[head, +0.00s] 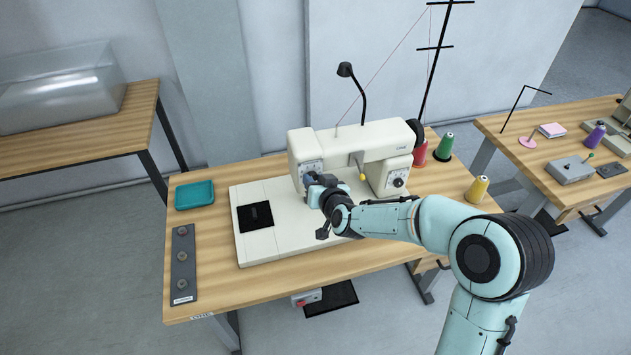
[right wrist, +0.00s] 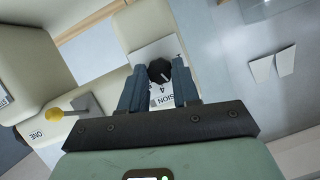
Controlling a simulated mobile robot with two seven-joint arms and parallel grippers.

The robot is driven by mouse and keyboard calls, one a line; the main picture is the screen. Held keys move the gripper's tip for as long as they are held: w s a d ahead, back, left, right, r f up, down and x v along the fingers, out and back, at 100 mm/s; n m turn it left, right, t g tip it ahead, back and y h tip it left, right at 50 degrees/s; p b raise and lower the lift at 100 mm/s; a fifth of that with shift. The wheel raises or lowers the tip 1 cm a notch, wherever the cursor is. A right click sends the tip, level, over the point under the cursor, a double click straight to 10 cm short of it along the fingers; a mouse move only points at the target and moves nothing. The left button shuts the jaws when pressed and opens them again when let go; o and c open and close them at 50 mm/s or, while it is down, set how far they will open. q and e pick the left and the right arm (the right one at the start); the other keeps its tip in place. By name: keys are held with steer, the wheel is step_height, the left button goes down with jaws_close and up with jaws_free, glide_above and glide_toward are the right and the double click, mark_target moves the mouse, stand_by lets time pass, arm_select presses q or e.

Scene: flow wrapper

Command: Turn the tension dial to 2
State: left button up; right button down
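The tension dial (right wrist: 160,71) is a black knob with a white pointer mark on a white plate (right wrist: 152,50) lettered TENSION, with a 4 visible, in the right wrist view. The plate is on the left end of the cream sewing machine (head: 350,146); in the head view my gripper hides the dial. My right gripper (head: 308,180) is at that end. Its two dark fingers, in the right wrist view (right wrist: 158,78), are apart on either side of the dial; I cannot tell whether they touch it. The exact pointer reading is too small to tell. My left gripper is not in view.
Another black dial (head: 398,182) is on the machine's right side. A yellow knob (head: 362,177) is between them. Thread cones, green (head: 444,146) and yellow (head: 477,189), stand at the right. A teal tray (head: 194,195) and grey strip (head: 183,264) lie at the left. The table front is clear.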

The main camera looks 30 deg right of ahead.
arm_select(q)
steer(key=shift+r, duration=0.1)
arm_select(e)
steer(key=c, duration=1.9)
jaws_free()
arm_select(q)
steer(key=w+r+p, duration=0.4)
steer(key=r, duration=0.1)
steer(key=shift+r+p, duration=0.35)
steer(key=shift+p, duration=0.05)
arm_select(e)
steer(key=shift+o, duration=0.2)
steer(key=shift+w+a+n+g+h, duration=0.1)
steer(key=shift+a+n+g+h, duration=0.05)
steer(key=shift+n+h, duration=0.95)
steer(key=shift+a+n+g+h, duration=0.15)
steer(key=shift+n+h, duration=0.55)
steer(key=shift+n, duration=0.8)
steer(key=o, duration=1.1)
steer(key=shift+c, duration=0.2)
